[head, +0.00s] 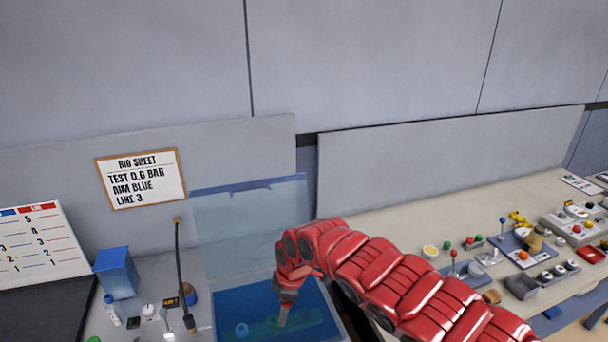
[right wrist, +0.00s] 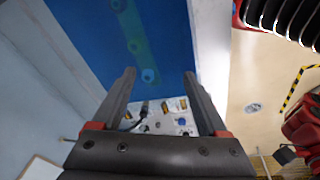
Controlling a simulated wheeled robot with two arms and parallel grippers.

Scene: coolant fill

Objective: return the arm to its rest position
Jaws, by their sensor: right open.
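My right arm, red and segmented, comes in from the lower right in the head view. Its gripper (head: 285,308) hangs over the blue-floored tank (head: 225,313) and points down. In the right wrist view the two dark fingers (right wrist: 162,100) stand wide apart with nothing between them. Beyond them lie the tank's blue floor (right wrist: 90,25) and a bench area with small parts. My left gripper is in neither view.
A clear panel (head: 250,220) rises behind the tank. A thin black stalk (head: 182,275) and a blue box (head: 116,272) stand left of it. A rig sheet (head: 140,179) is on the wall. The right bench (head: 400,228) holds several small controls.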

